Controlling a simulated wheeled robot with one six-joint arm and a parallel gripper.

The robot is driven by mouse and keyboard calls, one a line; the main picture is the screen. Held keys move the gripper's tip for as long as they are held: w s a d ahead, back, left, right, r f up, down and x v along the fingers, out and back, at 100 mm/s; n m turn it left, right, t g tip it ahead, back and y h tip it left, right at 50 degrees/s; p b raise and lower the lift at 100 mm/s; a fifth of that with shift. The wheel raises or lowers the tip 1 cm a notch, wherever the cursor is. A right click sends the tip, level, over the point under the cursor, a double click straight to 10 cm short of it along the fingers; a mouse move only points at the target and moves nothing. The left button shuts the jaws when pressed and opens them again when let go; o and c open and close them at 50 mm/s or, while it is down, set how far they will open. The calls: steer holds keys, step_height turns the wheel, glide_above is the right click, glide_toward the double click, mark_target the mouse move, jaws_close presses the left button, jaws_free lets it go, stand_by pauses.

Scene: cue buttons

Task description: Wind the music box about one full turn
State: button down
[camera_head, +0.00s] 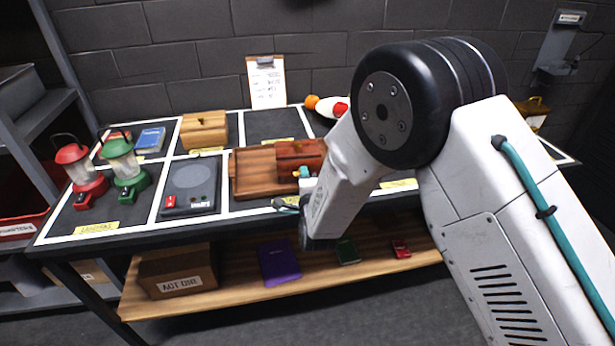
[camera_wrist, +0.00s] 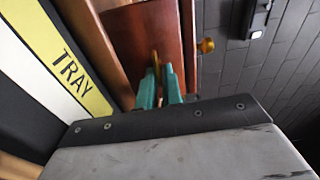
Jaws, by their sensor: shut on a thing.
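The music box (camera_head: 296,150) is a reddish-brown wooden box on the right part of a wooden tray (camera_head: 247,178). In the wrist view, the box (camera_wrist: 145,28) fills the top middle. My gripper (camera_head: 304,173) is at the box's near side. Its teal fingertips also show in the wrist view (camera_wrist: 159,82). They are shut on a thin brass key (camera_wrist: 155,61) that stands out from the box. The fingers hide part of the key. A brass knob (camera_wrist: 206,46) shows to the right of the box in the wrist view.
A red lantern (camera_head: 78,170) and a green lantern (camera_head: 124,165) stand at left, beside a grey device (camera_head: 190,187). A light wooden box (camera_head: 204,131), a clipboard (camera_head: 267,85) and a plate (camera_head: 327,109) with fruit are behind. My arm covers the table's right side.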

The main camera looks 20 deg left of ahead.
steer(key=c, duration=1.6)
jaws_free()
steer(key=shift+c, duration=0.2)
steer(key=shift+s, duration=0.1)
steer(key=v, duration=0.7)
steer(key=shift+s+d, duration=0.15)
steer(key=shift+s, duration=0.15)
steer(key=shift+w, duration=0.1)
